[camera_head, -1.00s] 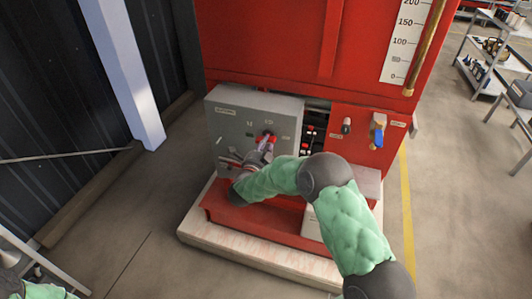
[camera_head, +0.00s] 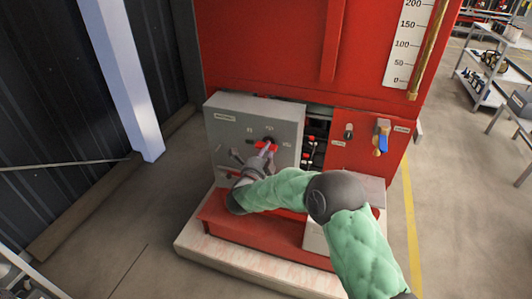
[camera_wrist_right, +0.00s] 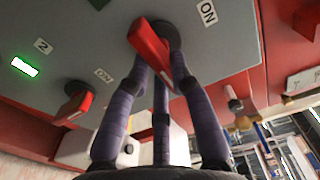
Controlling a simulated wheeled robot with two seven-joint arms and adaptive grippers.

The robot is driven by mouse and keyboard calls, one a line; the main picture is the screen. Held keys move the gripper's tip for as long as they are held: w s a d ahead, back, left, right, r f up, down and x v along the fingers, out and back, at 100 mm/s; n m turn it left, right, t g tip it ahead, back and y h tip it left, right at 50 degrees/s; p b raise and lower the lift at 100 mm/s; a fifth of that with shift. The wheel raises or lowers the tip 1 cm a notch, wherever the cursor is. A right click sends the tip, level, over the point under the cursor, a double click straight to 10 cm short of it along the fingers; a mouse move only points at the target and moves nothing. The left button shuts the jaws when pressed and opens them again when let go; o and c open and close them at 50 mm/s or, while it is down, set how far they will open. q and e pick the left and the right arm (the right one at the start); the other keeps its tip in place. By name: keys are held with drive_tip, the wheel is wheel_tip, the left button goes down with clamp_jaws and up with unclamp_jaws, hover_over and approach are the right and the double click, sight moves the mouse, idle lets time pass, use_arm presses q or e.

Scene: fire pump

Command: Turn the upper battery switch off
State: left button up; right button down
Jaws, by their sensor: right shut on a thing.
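A red switch handle (camera_head: 267,146) sits on the front of the grey control box (camera_head: 283,131). In the right wrist view, this red handle (camera_wrist_right: 149,43) stands out from a dark round hub, with an ON label beside it. My right gripper (camera_head: 263,154) reaches up to it from below. In the right wrist view, its purple fingers (camera_wrist_right: 161,78) are closed around the handle, which lies between them. A second red handle (camera_wrist_right: 76,104), with another ON label near it, shows apart from the fingers at the left of the wrist view. My left gripper is out of view.
A lit green lamp (camera_wrist_right: 25,67) and a label 2 are on the panel. To the right of the box are a dark recess with red parts (camera_head: 309,148) and a blue-handled valve (camera_head: 381,140). A red base (camera_head: 270,231) lies below. Open floor is at the right.

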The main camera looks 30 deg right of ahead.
drive_tip(key=c, duration=1.1)
unclamp_jaws()
drive_tip(key=v, duration=1.2)
drive_tip(key=shift+f, duration=0.1)
drive_tip(key=s+a+f+n+g+y, duration=0.1)
drive_tip(key=a+f+n+y, duration=0.35)
drive_tip(key=f, duration=0.45)
drive_tip(key=s+a+f+n+y, duration=0.1)
drive_tip(key=a+f+n+y, duration=0.25)
drive_tip(key=f+n, duration=0.35)
drive_tip(key=a+f+n+g+y, duration=0.1)
drive_tip(key=a+f+n+y, duration=0.3)
drive_tip(key=f, duration=0.6)
drive_tip(key=s+a+f+n+g+y, duration=0.2)
drive_tip(key=s+f+n+g, duration=0.1)
drive_tip(key=s, duration=0.5)
drive_tip(key=s+a+f+n+g+y, duration=0.2)
drive_tip(key=s+a+f+n+g, duration=0.1)
drive_tip(key=s+f, duration=0.2)
drive_tip(key=s+a+f+n+g+y+p, duration=0.1)
drive_tip(key=s+a+f+n+g, duration=0.1)
drive_tip(key=s, duration=0.8)
wheel_tip(320, 180, down, 2)
drive_tip(key=shift+s+a+f+n+g+y, duration=0.2)
drive_tip(key=shift+s+a+n+g+y, duration=0.3)
drive_tip(key=shift+n, duration=0.55)
